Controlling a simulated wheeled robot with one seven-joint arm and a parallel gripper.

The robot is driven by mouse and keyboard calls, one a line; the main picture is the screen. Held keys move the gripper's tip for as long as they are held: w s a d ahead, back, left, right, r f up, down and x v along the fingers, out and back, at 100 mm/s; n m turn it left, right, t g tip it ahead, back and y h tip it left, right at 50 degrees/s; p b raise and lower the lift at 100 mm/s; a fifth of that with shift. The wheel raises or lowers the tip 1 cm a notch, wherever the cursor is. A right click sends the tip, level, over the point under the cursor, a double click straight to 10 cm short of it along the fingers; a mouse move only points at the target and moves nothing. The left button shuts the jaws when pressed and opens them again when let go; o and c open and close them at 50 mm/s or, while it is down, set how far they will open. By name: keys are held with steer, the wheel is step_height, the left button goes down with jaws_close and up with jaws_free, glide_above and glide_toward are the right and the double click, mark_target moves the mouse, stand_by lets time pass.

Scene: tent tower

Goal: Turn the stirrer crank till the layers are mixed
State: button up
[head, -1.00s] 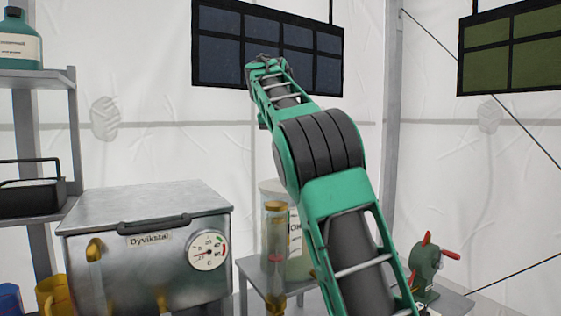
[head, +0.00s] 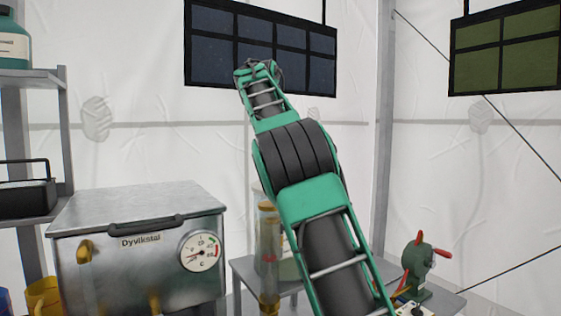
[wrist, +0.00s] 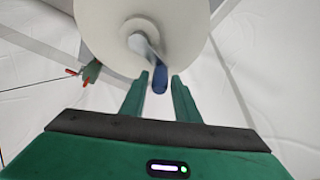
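In the wrist view, a crank with a grey arm (wrist: 143,46) and a blue handle (wrist: 160,80) sits on a large white round body (wrist: 105,28). My gripper (wrist: 160,76) is open, with the end of the blue handle between its two green fingertips. Gaps show beside the handle, and I cannot tell whether either finger touches it. In the head view, my arm hides the crank and gripper. A clear upright tube (head: 268,235) with amber parts stands behind my arm; any layers are not clear.
A steel box (head: 130,250) with a dial stands at left, beside a shelf (head: 35,78). A green device with red handles (head: 418,262) stands on a low table (head: 445,300) at right. It also shows in the wrist view (wrist: 92,72). Dark panels (head: 262,45) hang behind.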

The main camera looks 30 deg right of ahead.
steer(key=shift+o, duration=0.2)
steer(key=shift+r, duration=0.1)
steer(key=shift+v, duration=1.45)
steer(key=shift+s+a, duration=0.8)
steer(key=shift+a, duration=1)
steer(key=shift+s+a, duration=0.75)
steer(key=shift+a, duration=1.05)
steer(key=shift+s+a, duration=0.8)
steer(key=shift+a, duration=1)
